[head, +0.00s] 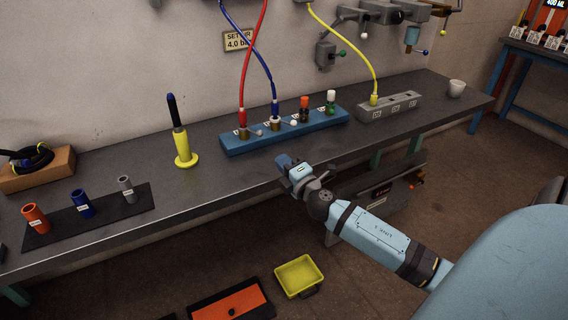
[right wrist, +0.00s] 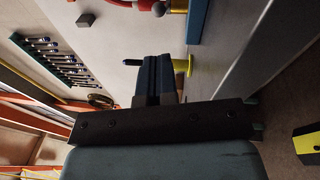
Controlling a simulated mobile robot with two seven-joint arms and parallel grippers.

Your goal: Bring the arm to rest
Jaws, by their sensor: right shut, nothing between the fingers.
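My right arm comes in from the lower right in the head view. Its gripper (head: 284,162) is at the front edge of the grey workbench (head: 210,185), in front of the blue manifold block (head: 290,131). In the right wrist view the gripper's fingers (right wrist: 157,78) are together with nothing between them. A red and a blue hose run down to the left part of the blue block, and a yellow hose (head: 346,45) runs to a grey block (head: 388,106). My left gripper is in neither view.
A yellow stand (head: 183,150) holds a dark-tipped tool. Orange, blue and grey cups (head: 82,205) stand on a dark mat at the left. A yellow bin (head: 299,275) is on the floor.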

